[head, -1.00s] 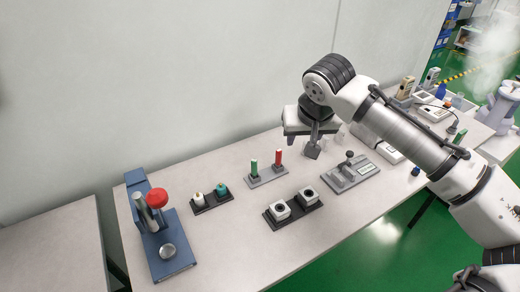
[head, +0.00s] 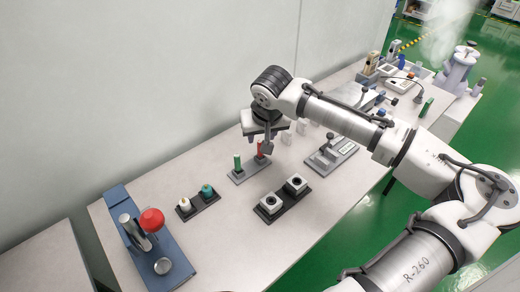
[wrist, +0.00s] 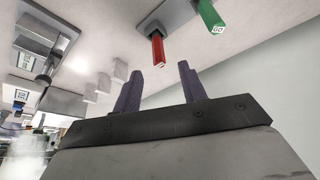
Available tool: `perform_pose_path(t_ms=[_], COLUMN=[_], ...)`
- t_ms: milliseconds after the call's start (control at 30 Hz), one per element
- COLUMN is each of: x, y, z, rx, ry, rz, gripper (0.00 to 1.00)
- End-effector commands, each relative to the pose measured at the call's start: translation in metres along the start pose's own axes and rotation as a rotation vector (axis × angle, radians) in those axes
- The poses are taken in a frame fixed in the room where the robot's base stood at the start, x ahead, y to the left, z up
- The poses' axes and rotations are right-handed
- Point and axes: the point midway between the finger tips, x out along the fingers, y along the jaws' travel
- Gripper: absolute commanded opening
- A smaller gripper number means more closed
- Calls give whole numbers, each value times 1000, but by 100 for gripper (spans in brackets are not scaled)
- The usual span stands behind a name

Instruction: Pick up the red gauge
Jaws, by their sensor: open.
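The red gauge (head: 260,149) is a slim upright stick in a grey base (head: 240,177), to the right of a matching green gauge (head: 237,162). My gripper (head: 268,140) is above and close to the red gauge in the head view and partly covers it. In the wrist view, the red gauge (wrist: 158,50) stands just beyond my open gripper (wrist: 160,82), near the gap between its two purple fingers. The green gauge (wrist: 211,17) is to its right there. Nothing is between the fingers.
A dark base with two grey blocks (head: 270,203) is in front of the gauges. A grey lever fixture (head: 328,153) and small white blocks (head: 303,129) stand to the right. A blue press with a red knob (head: 152,219) is at the left. A wall rises behind the table.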

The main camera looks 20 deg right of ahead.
Motion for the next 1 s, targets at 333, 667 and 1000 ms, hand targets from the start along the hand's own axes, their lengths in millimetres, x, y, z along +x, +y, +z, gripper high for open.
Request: perform_pose_path(t_ms=[333,667,1000], x=[32,57,56], y=[1,1,1], z=[4,4,5], rx=[-1,0,0], ry=[-3,1,0], rz=[2,0,0], gripper=[42,42,13])
